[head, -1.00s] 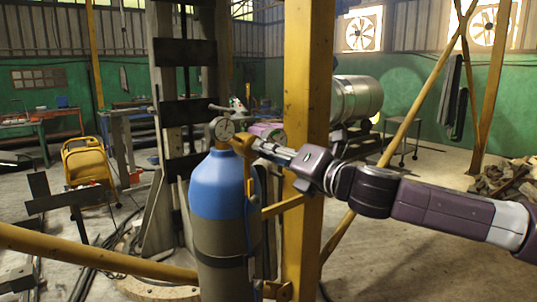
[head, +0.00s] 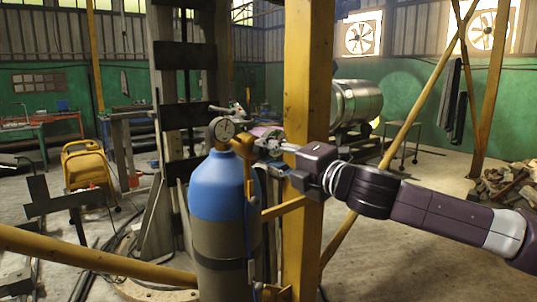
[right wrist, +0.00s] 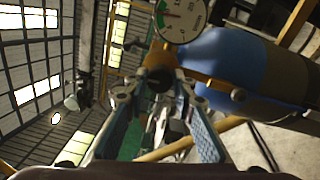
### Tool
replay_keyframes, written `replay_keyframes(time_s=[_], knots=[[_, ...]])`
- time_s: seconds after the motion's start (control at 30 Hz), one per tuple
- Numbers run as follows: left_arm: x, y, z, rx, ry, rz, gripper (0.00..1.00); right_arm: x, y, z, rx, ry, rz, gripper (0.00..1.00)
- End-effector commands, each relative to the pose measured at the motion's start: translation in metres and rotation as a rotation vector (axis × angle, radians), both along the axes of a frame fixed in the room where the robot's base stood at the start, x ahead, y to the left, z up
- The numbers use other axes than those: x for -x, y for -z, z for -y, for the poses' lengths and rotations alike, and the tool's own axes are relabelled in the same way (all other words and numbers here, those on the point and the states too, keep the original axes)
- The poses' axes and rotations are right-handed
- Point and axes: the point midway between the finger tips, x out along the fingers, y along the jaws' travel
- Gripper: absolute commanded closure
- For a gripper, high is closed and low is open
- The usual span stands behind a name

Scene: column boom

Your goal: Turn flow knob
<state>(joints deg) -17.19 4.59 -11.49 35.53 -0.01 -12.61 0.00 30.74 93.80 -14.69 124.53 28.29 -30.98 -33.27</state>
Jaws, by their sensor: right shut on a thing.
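A gas cylinder (head: 218,190) with a blue top and grey body stands upright left of the yellow post. A round white gauge (head: 224,129) sits at its top; in the right wrist view the gauge (right wrist: 181,18) shows at the top edge, with the blue cylinder (right wrist: 235,62) to the right. My right gripper (head: 262,146) reaches in from the right, just right of the gauge. Its jaws are shut on the flow knob, which the fingers mostly hide. In the right wrist view the two blue-padded fingers (right wrist: 158,98) stand on either side of small grey fittings. My left gripper is not in view.
The yellow post (head: 308,80) rises close behind my right gripper. A yellow rail (head: 95,254) crosses the lower left. A yellow machine (head: 86,165) stands further left, and a silver tank (head: 357,103) is behind the post.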

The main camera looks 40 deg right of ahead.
Motion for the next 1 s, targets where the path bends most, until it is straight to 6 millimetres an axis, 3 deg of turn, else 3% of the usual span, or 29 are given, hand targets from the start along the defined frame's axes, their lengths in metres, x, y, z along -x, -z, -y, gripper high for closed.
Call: replay_keyframes(time_s=[0.37,0.4,0.53,1.0], knots=[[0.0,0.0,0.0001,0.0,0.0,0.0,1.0,-0.0002,-0.0005,0.0008,-0.003,0.002,0.0,1.0],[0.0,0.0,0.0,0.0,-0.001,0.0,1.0,-0.0002,-0.0005,0.0008,-0.003,0.002,0.0,0.73],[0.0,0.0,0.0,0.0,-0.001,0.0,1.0,-0.0001,-0.0004,0.0006,-0.002,0.002,0.0,0.59],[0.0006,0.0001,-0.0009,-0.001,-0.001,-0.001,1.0,0.0052,-0.0015,-0.0001,0.005,0.001,0.004,0.58]])
